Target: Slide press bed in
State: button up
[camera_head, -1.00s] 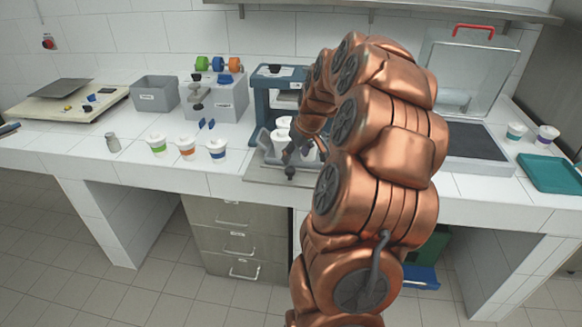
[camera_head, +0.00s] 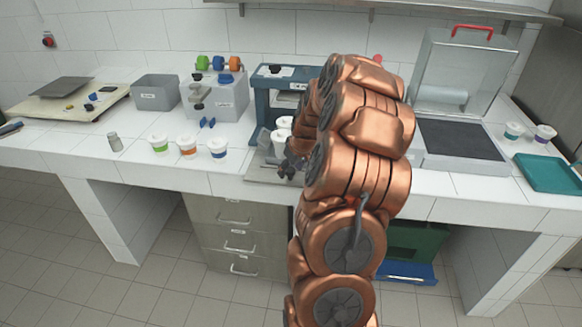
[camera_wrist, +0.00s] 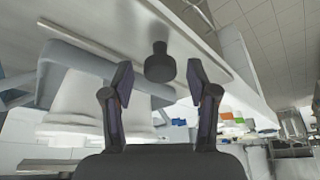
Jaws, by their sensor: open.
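The press (camera_head: 268,98) is a blue frame at the back of the counter, partly behind my arm. Its metal bed (camera_head: 262,174) lies at the counter's front edge; its right part is hidden. White cups (camera_head: 281,136) stand at the press, and white cups (camera_wrist: 75,105) also show at the left in the wrist view. My gripper (camera_head: 291,164) is low at the bed's front. In the wrist view my gripper (camera_wrist: 160,82) is open, its fingers on either side of a dark round knob (camera_wrist: 160,66) on the bed's edge. I cannot tell whether they touch it.
Three banded white cups (camera_head: 187,147) stand left of the press near the front edge, with a small jar (camera_head: 115,142) beside them. A grey bin (camera_head: 156,93) and a dispenser block (camera_head: 216,98) stand behind. A lidded machine (camera_head: 458,143) is at right.

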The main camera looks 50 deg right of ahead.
grip_shut()
dwell(0.5)
